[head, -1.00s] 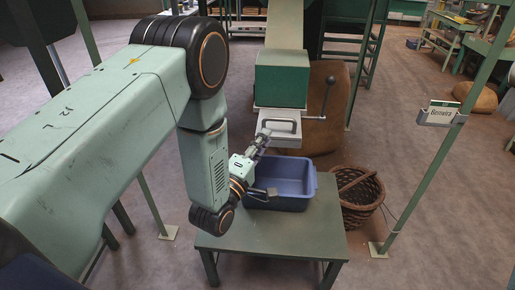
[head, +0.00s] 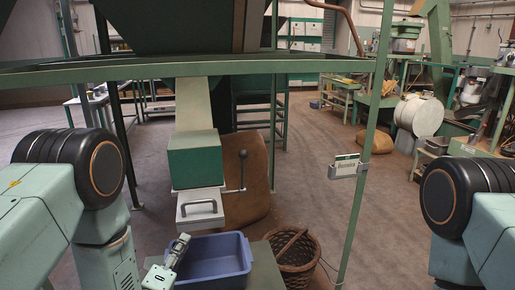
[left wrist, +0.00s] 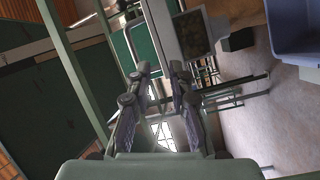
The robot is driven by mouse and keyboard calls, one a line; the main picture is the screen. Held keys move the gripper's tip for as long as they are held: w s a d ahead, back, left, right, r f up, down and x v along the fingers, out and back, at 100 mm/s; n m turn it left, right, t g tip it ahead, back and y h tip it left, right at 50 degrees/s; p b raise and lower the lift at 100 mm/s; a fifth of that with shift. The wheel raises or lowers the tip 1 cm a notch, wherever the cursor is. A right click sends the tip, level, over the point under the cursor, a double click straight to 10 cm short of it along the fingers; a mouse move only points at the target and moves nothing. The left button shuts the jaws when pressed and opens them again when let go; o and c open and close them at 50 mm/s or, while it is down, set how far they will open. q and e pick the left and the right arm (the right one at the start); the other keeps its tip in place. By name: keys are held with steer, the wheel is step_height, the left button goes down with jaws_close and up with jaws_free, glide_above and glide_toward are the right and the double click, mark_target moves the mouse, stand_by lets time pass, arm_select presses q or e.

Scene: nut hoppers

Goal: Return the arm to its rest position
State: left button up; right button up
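My left arm enters from the left of the head view. Its gripper (head: 178,252) is low in the picture, by the left rim of the blue bin (head: 213,264) and below the chute's pale slide gate (head: 200,209). In the left wrist view the two fingers (left wrist: 159,85) stand apart with nothing visible between them, so the gripper looks open and empty. A corner of the blue bin shows at the upper right there. My right arm shows at the right edge of the head view; its gripper is out of view.
The bin stands on a green table (head: 266,268). A wicker basket (head: 294,251) is right of it. A green hopper chute (head: 195,160) with a lever (head: 242,168) stands behind. A green post (head: 362,190) carries a labelled sign (head: 345,166).

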arm_select(q)
steer(key=s+a+f+m+g+y, duration=0.1)
steer(key=s+f+m+g+y, duration=0.1)
steer(key=s+f+m+g, duration=0.9)
steer(key=s+f+g+b, duration=0.1)
steer(key=s+f+g, duration=0.2)
steer(key=s, duration=0.9)
steer(key=s+f+m+g, duration=0.1)
steer(key=s+f+g, duration=0.3)
steer(key=s, duration=0.9)
step_height(320, 180, down, 3)
steer(key=shift+s+a+f+b, duration=0.15)
steer(key=shift+a+b, duration=0.25)
